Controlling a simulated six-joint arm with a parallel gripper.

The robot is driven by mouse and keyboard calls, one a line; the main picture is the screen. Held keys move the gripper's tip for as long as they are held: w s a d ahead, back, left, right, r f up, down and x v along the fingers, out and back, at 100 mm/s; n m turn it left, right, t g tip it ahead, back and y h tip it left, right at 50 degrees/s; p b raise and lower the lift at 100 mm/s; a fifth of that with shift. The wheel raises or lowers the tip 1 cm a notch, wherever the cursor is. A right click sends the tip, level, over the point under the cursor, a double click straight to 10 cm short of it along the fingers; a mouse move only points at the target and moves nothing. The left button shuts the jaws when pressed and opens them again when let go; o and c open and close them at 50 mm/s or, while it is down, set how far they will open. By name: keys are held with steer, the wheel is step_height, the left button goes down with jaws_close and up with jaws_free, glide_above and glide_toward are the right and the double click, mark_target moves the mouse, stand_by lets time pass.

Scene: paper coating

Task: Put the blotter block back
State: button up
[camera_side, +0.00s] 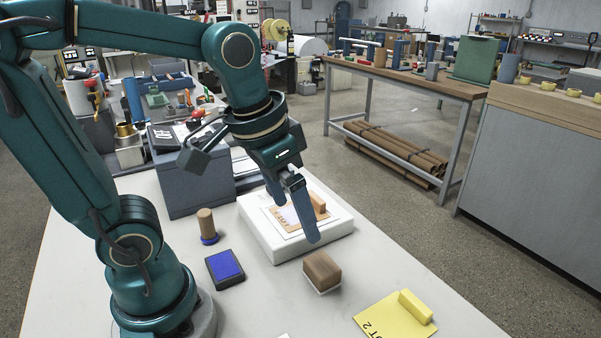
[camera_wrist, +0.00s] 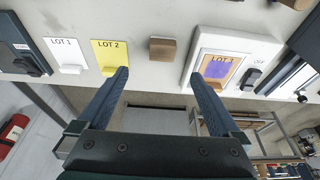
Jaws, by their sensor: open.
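The blotter block, a brown wooden block with a pale underside (camera_side: 322,270), sits on the white table in front of the white slab. In the wrist view the block (camera_wrist: 163,49) appears between and beyond the fingertips. My gripper (camera_side: 297,222) is open and empty. In the side view it hangs over the white slab (camera_side: 262,228), behind and left of the block. In the wrist view both fingers of my gripper (camera_wrist: 158,73) are spread wide with nothing between them. The slab bears a framed sheet with an orange and purple patch (camera_wrist: 217,68) and a small wooden piece (camera_side: 318,202).
A yellow LOT 2 card (camera_side: 378,319) with a yellow bar lies front right. A LOT 1 card (camera_wrist: 66,52) lies beside it. A blue ink pad (camera_side: 225,268) and a wooden-handled stamp (camera_side: 206,225) stand left. A grey box (camera_side: 192,185) stands behind.

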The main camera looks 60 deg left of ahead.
steer(key=shift+s+d+f+t, duration=0.1)
steer(key=shift+s+f+t, duration=0.1)
steer(key=shift+s+t, duration=0.6)
steer(key=shift+s+d+f+t, duration=0.15)
steer(key=shift+s+t, duration=0.15)
steer(key=shift+s, duration=0.95)
